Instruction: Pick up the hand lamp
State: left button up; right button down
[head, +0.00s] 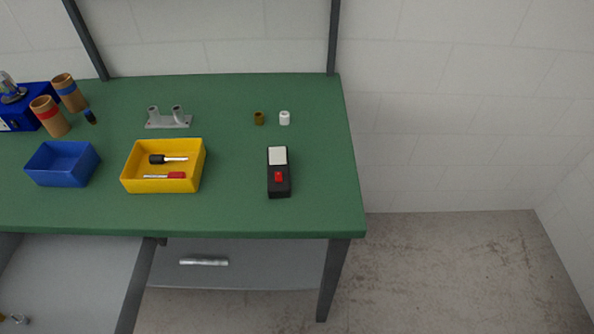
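A small black box-shaped item (279,187) with a white square face at its far end and a red switch in its middle lies on the green workbench (235,210), near its right side. It looks like the hand lamp. It lies flat, and nothing touches it. Neither of my grippers shows in the head view.
A yellow bin (126,184) with two screwdrivers and a blue bin (62,164) stand to the left. A grey bracket (168,120), small brown (259,118) and white (284,118) cylinders, and cardboard tubes (69,93) stand farther back. A drawer (75,270) is open at lower left.

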aim_at(277, 157)
jog(key=l+u, duration=0.1)
jog(key=l, duration=1.15)
jog(key=k, duration=0.05)
